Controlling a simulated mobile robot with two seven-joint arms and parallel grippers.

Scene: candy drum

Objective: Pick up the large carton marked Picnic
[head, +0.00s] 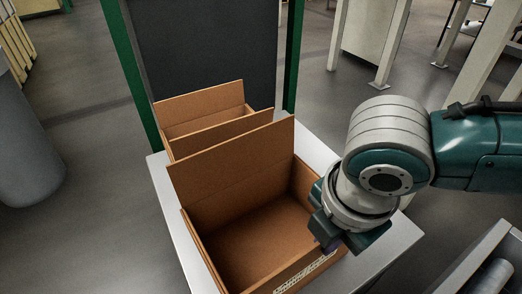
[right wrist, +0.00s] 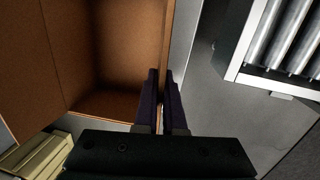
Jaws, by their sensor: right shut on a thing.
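A large open cardboard carton (head: 235,179) stands upright on a pale table, empty inside as far as I can see. Its near side carries a white printed label (head: 305,272), too small and slanted to read. My right gripper (head: 328,243) is at the carton's right wall, near the front corner. In the right wrist view the fingers of my right gripper (right wrist: 160,97) are shut on the carton's wall edge, and the brown inside of the carton (right wrist: 112,50) lies to their left. My left gripper is in neither view.
The pale table (head: 197,262) shows a narrow free strip around the cartons. A second open carton (head: 205,121) stands directly behind. A dark panel with green posts (head: 205,50) rises at the back. A roller conveyor (head: 480,268) is at the lower right. A grey cylinder (head: 28,150) stands left.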

